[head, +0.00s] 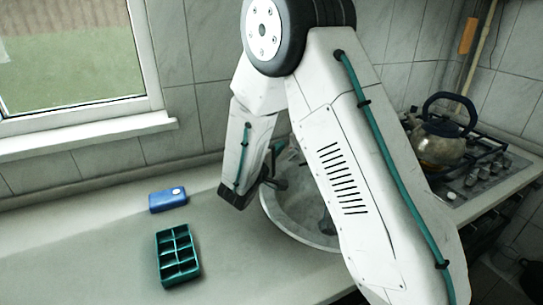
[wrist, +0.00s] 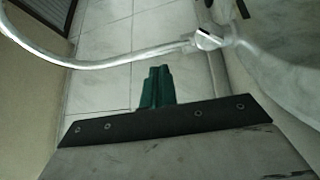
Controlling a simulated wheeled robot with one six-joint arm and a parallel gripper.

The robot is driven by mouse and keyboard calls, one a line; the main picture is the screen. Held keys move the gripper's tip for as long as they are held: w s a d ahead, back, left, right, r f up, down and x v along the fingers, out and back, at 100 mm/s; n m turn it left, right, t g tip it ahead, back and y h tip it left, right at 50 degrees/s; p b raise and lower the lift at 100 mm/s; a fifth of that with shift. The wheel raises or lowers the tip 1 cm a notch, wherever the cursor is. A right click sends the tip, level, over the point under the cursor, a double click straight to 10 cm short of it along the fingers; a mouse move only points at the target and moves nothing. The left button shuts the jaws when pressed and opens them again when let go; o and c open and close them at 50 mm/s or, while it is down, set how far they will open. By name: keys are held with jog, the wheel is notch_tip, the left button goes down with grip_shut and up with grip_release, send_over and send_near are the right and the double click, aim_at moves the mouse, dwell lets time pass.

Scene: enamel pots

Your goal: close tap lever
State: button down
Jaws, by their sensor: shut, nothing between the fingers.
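In the wrist view, a pale metal tap (wrist: 208,40) shows at the upper middle, with a long thin curved pipe (wrist: 110,60) running from it to the left edge. I cannot clearly tell the lever from the tap's body, nor how it is set. My gripper (wrist: 157,72) points toward the tap, its green fingers shut together and empty. The fingertips appear below and left of the tap body in the picture; I see no clear contact. In the head view, my arm hides most of the tap, and my gripper is small and dark beside the sink (head: 270,213).
A blue box (head: 168,200) and a green compartment tray (head: 177,256) lie on the grey counter (head: 95,262) left of the sink. A kettle (head: 440,138) stands on the stove (head: 487,163) at right. A tiled wall and window are behind. The counter's left is clear.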

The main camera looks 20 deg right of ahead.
aim_at(294, 133)
jog(key=x, duration=0.7)
jog(key=shift+d, duration=0.1)
